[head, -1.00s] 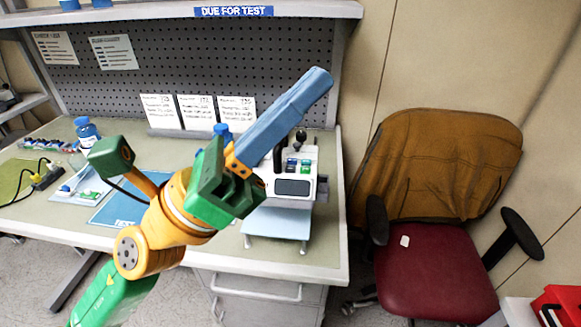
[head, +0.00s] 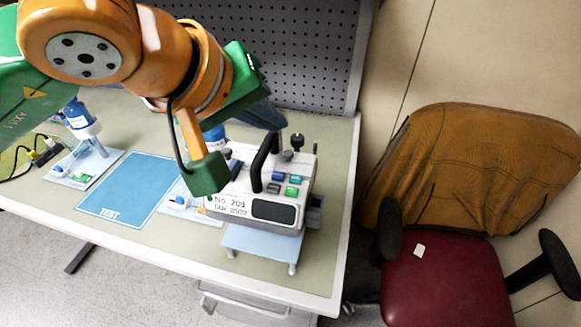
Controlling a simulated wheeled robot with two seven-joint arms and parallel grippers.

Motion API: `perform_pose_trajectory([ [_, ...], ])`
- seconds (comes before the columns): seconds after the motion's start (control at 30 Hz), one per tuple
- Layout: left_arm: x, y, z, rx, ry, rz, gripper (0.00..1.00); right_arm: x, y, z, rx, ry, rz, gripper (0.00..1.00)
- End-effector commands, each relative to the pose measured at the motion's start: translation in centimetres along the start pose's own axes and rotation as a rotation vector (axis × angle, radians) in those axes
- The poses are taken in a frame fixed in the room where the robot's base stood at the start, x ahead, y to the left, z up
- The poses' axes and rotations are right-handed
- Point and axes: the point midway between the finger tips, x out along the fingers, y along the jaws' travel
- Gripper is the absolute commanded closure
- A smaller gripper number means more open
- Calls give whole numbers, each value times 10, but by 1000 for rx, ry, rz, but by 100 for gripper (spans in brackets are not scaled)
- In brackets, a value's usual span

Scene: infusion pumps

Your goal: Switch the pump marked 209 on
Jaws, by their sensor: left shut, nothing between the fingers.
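The pump (head: 290,215) is a white box on the right part of the bench. Its front label seems to read "No. 209" with a due date below. It has a dark, blank-looking display (head: 274,211), several blue and green buttons (head: 284,183) on its sloped top and a black carrying handle (head: 263,160). My left arm comes in from the upper left. My right gripper is out of view.
A pale blue stand (head: 262,243) is under the pump's front. A blue "TEST" mat (head: 128,190) lies left of it. A tray with a blue-capped bottle (head: 80,118) is further left.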

Motion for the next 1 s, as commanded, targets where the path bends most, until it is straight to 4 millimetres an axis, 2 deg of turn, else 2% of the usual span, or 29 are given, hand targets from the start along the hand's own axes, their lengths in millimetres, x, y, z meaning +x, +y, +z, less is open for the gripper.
perform_pose_trajectory([
  [0.3, 1, 0, 1, -1, -2, 1, 100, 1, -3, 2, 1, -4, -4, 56],
  [0.47, 7, -5, 6, -1, -2, 1, 100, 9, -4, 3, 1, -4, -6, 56],
  [1.0, 60, -43, 44, -1, -4, 2, 100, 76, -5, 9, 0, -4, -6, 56],
])
